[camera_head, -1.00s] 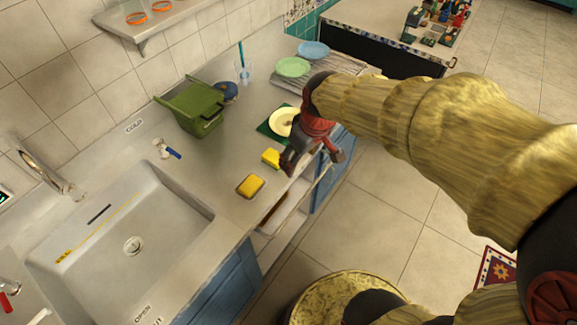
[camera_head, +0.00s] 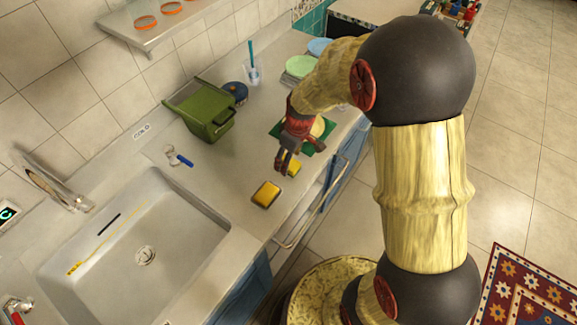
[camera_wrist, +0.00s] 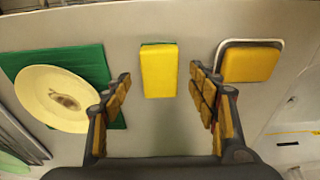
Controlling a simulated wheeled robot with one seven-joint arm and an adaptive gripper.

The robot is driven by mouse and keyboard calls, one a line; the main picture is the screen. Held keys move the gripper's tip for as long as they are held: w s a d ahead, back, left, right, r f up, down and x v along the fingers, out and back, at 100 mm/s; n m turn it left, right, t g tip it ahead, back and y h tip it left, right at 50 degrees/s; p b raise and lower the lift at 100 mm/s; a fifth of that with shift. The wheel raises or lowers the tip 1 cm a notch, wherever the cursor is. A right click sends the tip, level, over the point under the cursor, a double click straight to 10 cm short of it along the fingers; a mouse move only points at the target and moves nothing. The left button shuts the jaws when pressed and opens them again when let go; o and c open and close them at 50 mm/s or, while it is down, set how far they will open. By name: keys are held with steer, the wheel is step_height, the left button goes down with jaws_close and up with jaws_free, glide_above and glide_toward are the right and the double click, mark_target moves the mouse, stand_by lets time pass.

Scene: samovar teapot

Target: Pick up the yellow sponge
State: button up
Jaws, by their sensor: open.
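The yellow sponge (camera_head: 294,168) lies on the counter, partly hidden by my gripper (camera_head: 286,161) in the head view. In the wrist view the sponge (camera_wrist: 159,72) is a yellow block with a thin green edge at its far end. My open gripper (camera_wrist: 160,80) has its padded fingers apart, one to each side of the sponge's line. The sponge lies ahead of and between them, not visibly touched. A second yellow block (camera_wrist: 249,64) sits in a white-rimmed dish to the right; it shows in the head view (camera_head: 266,193).
A pale yellow plate (camera_wrist: 52,98) lies on a green mat (camera_wrist: 90,62) left of the sponge. The sink (camera_head: 120,260), a green container (camera_head: 205,110) and a blue-handled tool (camera_head: 181,158) stand around. The counter's front edge is close by.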

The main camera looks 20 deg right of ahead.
steer(key=f, duration=0.2)
steer(key=shift+w+a+f, duration=0.15)
steer(key=shift+w+f, duration=0.05)
steer(key=shift+f, duration=0.15)
steer(key=c, duration=1)
